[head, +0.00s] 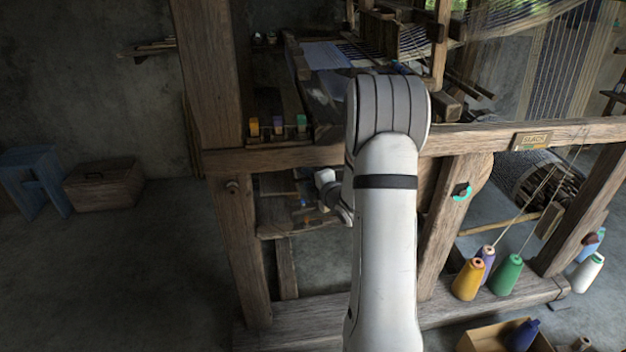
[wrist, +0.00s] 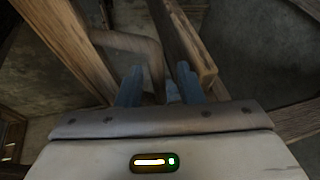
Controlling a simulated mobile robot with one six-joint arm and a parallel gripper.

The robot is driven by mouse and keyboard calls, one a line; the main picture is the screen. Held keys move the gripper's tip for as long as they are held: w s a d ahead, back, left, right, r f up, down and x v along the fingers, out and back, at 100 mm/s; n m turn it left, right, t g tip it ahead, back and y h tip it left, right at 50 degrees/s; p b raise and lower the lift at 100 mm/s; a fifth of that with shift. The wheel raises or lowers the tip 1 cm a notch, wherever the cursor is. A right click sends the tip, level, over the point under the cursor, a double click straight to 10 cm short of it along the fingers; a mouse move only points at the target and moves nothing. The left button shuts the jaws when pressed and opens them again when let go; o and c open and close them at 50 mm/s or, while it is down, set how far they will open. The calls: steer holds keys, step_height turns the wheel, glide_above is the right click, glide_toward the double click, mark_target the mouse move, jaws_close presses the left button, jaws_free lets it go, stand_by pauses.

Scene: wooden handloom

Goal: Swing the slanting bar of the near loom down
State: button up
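The near loom is a heavy brown wooden frame (head: 226,235). A slanting timber (head: 443,235) with a teal ring on it leans right of my arm; another slanting timber (head: 585,215) stands farther right. I cannot tell for sure which is the task's bar. My gripper (wrist: 159,84) shows in the wrist view with its two blue-grey fingers apart. A brown rounded wooden piece (wrist: 135,45) passes behind and between the fingers. A straight wooden bar (wrist: 183,35) slants beside the right finger. Contact cannot be made out.
A horizontal rail (head: 490,135) with a "SLACK" sign (head: 531,141) crosses the frame. Yarn cones, including a yellow one (head: 468,280) and a green one (head: 506,275), stand on the lower beam. A cardboard box (head: 490,338) lies in front. The left floor is clear up to a chest (head: 105,185).

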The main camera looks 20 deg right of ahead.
steer(key=shift+w, duration=0.15)
steer(key=shift+c, duration=0.5)
jaws_close()
